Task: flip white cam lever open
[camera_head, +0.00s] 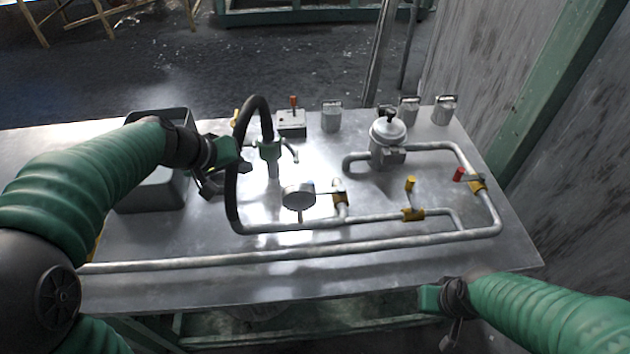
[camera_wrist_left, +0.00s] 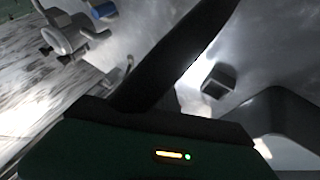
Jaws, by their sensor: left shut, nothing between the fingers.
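A green coupling (camera_head: 270,150) stands upright on the metal table, at the end of the black hose (camera_head: 233,190). A pale lever (camera_head: 292,153) sticks out on its right side; it looks like the white cam lever and seems tilted outward. My left gripper (camera_head: 213,182) is shut and empty, left of the hose and coupling, apart from the lever. In the left wrist view a dark bar crosses the middle; I cannot tell whether it is hose or finger. My right gripper (camera_head: 447,315) is low at the table's front right edge; its finger gap is unclear.
A dark grey bin (camera_head: 150,195) stands under my left arm. A round gauge (camera_head: 298,195) and pipes (camera_head: 300,254) lie right and front of the coupling. A switch box (camera_head: 291,122) is behind it. A pump-like fitting (camera_head: 387,140) and yellow-handled valve (camera_head: 411,200) are farther right.

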